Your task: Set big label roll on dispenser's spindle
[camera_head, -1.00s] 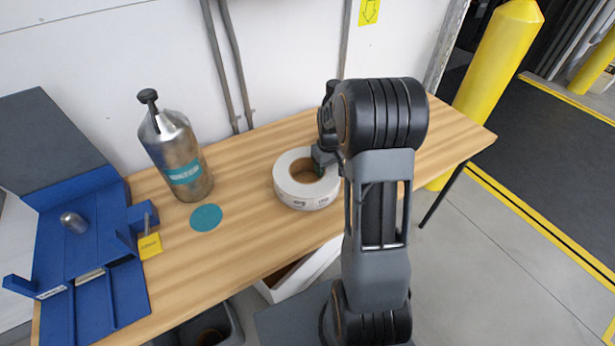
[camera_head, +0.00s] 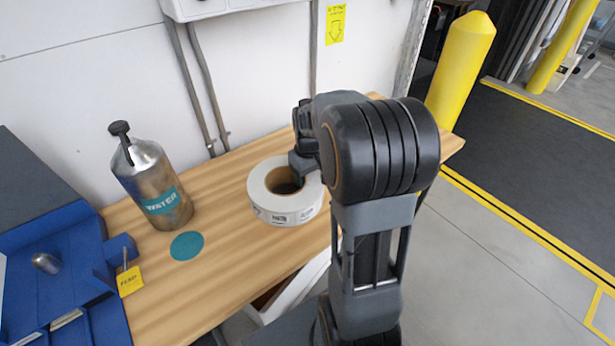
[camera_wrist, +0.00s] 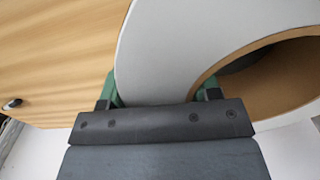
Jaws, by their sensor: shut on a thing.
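The big label roll (camera_head: 267,208) is white with a brown cardboard core and lies flat, core opening up, over the wooden bench. Whether it touches the bench or is slightly raised, I cannot tell. My gripper (camera_head: 298,172) is shut on the roll's ring wall at the far right. In the wrist view, green fingertips (camera_wrist: 160,92) straddle the white wall (camera_wrist: 180,45), one outside and one in the core. The blue dispenser (camera_head: 65,230) stands at the left end of the bench. A short rounded metal peg, apparently its spindle (camera_head: 46,263), stands on it.
A metal WATER bottle (camera_head: 155,190) stands between dispenser and roll, near the wall. A flat teal disc (camera_head: 187,246) lies in front of it. A small yellow sign (camera_head: 130,281) is at the dispenser's right edge. A yellow bollard (camera_head: 460,70) stands beyond the bench's right end.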

